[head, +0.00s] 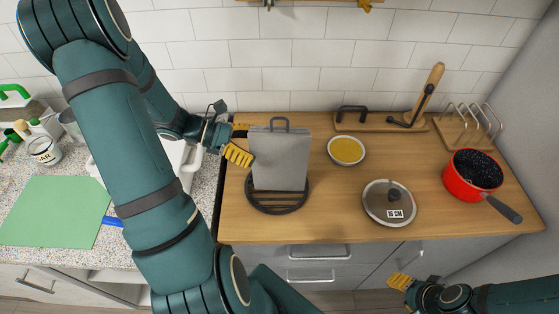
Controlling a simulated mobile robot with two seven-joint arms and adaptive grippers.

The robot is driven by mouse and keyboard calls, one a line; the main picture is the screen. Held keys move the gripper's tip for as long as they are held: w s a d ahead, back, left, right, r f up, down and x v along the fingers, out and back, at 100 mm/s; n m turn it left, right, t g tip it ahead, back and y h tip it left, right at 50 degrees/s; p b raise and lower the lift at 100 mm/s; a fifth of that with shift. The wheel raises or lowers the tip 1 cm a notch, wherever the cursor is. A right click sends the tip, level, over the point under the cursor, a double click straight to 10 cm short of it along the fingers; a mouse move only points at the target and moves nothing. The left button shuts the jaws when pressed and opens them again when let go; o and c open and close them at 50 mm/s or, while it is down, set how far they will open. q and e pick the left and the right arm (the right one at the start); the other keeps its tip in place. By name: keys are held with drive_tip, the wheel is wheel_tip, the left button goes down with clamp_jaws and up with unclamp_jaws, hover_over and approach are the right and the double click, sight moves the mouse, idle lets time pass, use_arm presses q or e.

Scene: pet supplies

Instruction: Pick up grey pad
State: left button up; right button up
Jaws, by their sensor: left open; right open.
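A grey pad (281,160) stands upright on a dark round trivet (278,207) on the wooden counter. It is a flat rectangular slab, and a dark grey loop handle shows at its top edge. My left gripper (240,143) is at the pad's upper left edge, with its yellow fingers apart. One finger is near the pad's top corner and the other is lower, at its left side. I cannot tell whether they touch it. My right gripper (402,284) is open and empty at the lower right, in front of the counter and away from the pad.
A rack (472,124) is at the back right. A green mat (54,212) lies on the left counter.

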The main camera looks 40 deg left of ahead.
sight(265, 151)
use_arm(q)
drive_tip(key=x, duration=0.4)
clamp_jaws()
